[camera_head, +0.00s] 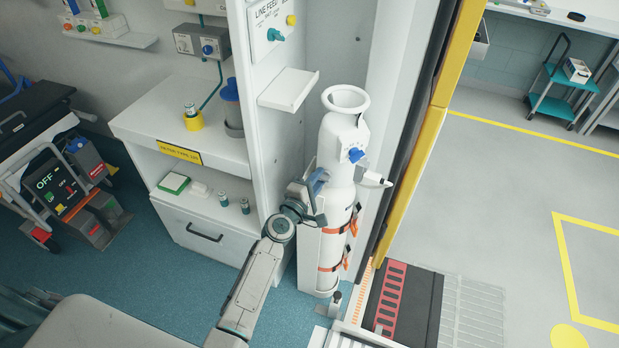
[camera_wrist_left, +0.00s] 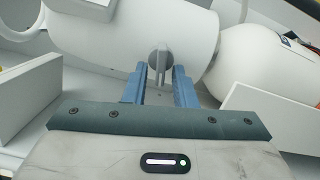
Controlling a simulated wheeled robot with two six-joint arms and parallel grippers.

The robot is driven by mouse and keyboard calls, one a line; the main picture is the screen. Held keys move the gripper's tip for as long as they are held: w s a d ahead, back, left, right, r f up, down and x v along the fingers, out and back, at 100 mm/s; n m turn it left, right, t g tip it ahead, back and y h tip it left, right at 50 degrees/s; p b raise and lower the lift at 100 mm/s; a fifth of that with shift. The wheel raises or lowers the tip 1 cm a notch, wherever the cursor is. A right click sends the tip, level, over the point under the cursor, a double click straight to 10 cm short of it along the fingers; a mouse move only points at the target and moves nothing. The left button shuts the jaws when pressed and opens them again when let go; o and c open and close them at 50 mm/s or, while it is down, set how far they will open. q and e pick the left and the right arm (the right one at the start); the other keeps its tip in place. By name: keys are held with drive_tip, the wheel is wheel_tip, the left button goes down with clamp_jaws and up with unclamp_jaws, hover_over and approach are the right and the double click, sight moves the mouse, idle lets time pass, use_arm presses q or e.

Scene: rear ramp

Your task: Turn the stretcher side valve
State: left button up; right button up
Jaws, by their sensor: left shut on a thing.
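A tall white cylinder (camera_head: 337,205) with a ring-shaped top stands upright in the cabinet bay, with orange straps around its lower part. A blue knob (camera_head: 356,155) shows on its upper front. My left gripper (camera_head: 318,187) is at the cylinder's left side, at about mid-height. My right gripper is not in view.
A white shelf (camera_head: 288,89) juts out above my left gripper. A white cabinet (camera_head: 180,133) with small bottles stands to the left. A yellow-edged door post (camera_head: 425,130) and a ramp (camera_head: 405,300) are to the right. Dark equipment with an OFF screen (camera_head: 58,187) stands far left.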

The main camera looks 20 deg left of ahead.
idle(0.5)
use_arm(q)
drive_tip(key=o, duration=0.6)
drive_tip(key=shift+a, duration=0.1)
drive_tip(key=b+v, duration=0.1)
drive_tip(key=v, duration=1)
drive_tip(key=shift+w+a+f, duration=0.1)
